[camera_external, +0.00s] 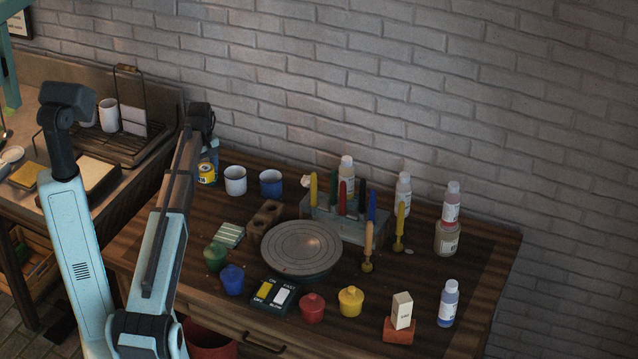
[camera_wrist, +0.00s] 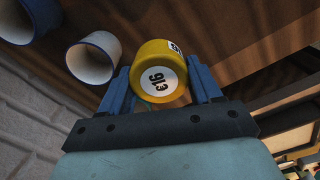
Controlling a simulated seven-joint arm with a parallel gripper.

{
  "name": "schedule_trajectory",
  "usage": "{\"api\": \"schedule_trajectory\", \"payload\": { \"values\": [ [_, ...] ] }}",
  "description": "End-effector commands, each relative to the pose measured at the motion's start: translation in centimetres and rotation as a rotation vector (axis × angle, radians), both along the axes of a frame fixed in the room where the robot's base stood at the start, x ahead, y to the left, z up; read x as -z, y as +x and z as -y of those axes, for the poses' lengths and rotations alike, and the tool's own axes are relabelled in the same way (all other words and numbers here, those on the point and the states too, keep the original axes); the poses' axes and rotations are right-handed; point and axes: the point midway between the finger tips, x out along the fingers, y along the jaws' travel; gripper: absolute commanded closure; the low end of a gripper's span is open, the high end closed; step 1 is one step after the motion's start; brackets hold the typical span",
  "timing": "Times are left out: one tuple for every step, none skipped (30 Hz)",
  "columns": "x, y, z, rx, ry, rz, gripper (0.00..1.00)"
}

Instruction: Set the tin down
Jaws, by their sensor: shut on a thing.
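The yellow tin (camera_wrist: 160,72) with a round white label reading 916 sits between the two blue fingers of my gripper (camera_wrist: 160,90) in the wrist view. My gripper is shut on it. In the external view the tin (camera_external: 206,173) shows at the back left corner of the wooden table (camera_external: 470,330), with my gripper (camera_external: 209,162) at it and partly hidden by my arm. I cannot tell whether the tin touches the table.
A white cup (camera_external: 235,180) and a blue cup (camera_external: 271,183) stand just right of the tin. A brown block with holes (camera_external: 264,218), a grey turntable (camera_external: 301,247) and a brush holder (camera_external: 345,222) are further right. The left counter (camera_external: 150,100) adjoins.

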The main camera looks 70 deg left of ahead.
Motion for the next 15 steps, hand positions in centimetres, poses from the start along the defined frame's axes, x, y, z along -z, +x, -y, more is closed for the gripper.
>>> {"api": "schedule_trajectory", "payload": {
  "values": [
    [-0.2, 0.8, -2.5, -0.019, 0.0, 0.0, 0.71],
    [-0.2, 1.1, -3.5, -0.032, 0.0, 0.0, 0.71],
    [-0.2, 1.5, -4.9, -0.05, 0.0, 0.0, 0.71],
    [-0.3, 1.8, -5.9, -0.062, 0.0, 0.0, 0.71],
    [-0.3, 2.1, -6.9, -0.076, 0.0, 0.0, 0.71],
    [-0.3, 2.4, -8.2, -0.092, 0.0, 0.0, 0.71],
    [-0.3, 2.7, -9.2, -0.105, 0.0, 0.0, 0.71],
    [-0.3, 2.9, -10.2, -0.119, 0.0, 0.0, 0.71],
    [-0.3, 3.2, -11.5, -0.135, 0.0, 0.0, 0.71],
    [-0.3, 3.5, -12.5, -0.149, 0.0, 0.0, 0.71],
    [-0.3, 3.7, -13.4, -0.161, 0.0, 0.0, 0.71],
    [-0.3, 4.0, -14.6, -0.177, 0.0, 0.0, 0.71],
    [-0.3, 4.2, -15.5, -0.189, 0.0, 0.0, 0.71],
    [-0.3, 4.4, -16.3, -0.2, 0.0, 0.0, 0.71],
    [-0.3, 4.6, -17.4, -0.214, 0.0, 0.0, 0.71]
  ]
}}
